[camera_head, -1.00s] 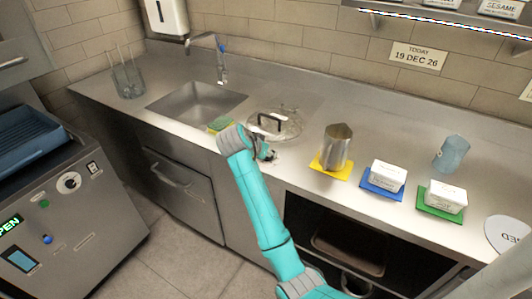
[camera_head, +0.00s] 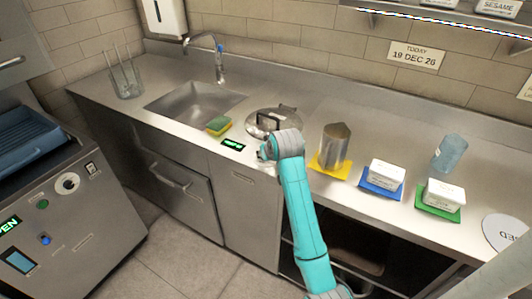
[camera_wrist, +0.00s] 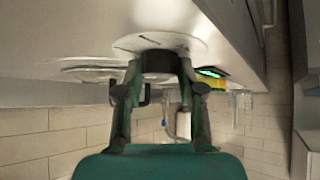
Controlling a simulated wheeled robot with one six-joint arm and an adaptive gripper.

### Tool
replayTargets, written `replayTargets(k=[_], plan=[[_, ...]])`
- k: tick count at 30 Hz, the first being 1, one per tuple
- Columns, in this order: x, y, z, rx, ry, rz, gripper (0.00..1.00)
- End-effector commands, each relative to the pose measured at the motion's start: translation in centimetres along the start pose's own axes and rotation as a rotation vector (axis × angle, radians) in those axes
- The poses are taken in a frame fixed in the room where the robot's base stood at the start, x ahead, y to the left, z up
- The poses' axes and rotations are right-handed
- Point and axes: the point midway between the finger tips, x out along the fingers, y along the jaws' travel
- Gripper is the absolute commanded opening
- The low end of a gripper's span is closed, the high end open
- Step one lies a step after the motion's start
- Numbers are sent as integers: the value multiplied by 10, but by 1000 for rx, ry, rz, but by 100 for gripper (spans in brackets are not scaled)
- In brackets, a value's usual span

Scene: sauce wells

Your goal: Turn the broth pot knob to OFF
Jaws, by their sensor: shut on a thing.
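The broth pot knob (camera_wrist: 158,62) is a dark, short cylinder on a pale round plate (camera_wrist: 180,42) in the wrist view. My gripper (camera_wrist: 158,80) is shut on it, one finger on each side. In the head view my gripper (camera_head: 264,153) is at the counter's front edge, and the knob is hidden by it. The pot lid (camera_head: 262,132), with a dark handle, lies just behind it. A small green-lit display (camera_head: 233,146) is left of my gripper and also shows in the wrist view (camera_wrist: 210,72). I cannot read its text or the knob's pointer.
A green and yellow sponge (camera_head: 218,125) and the sink (camera_head: 190,104) are to the left. A metal jug (camera_head: 335,147) on a yellow mat stands close to the right of my arm. White tubs on blue and green mats are further right.

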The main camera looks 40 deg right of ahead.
Motion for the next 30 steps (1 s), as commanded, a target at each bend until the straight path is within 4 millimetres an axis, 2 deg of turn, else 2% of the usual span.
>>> replayTargets(k=[10,24,25,27,30], plan=[[0,1,0,-77,4,-79,4],[0,1,1,-87,4,-88,4],[0,1,1,-87,4,-88,43],[0,1,1,-87,4,-88,61],[0,1,1,-87,4,-87,63]])
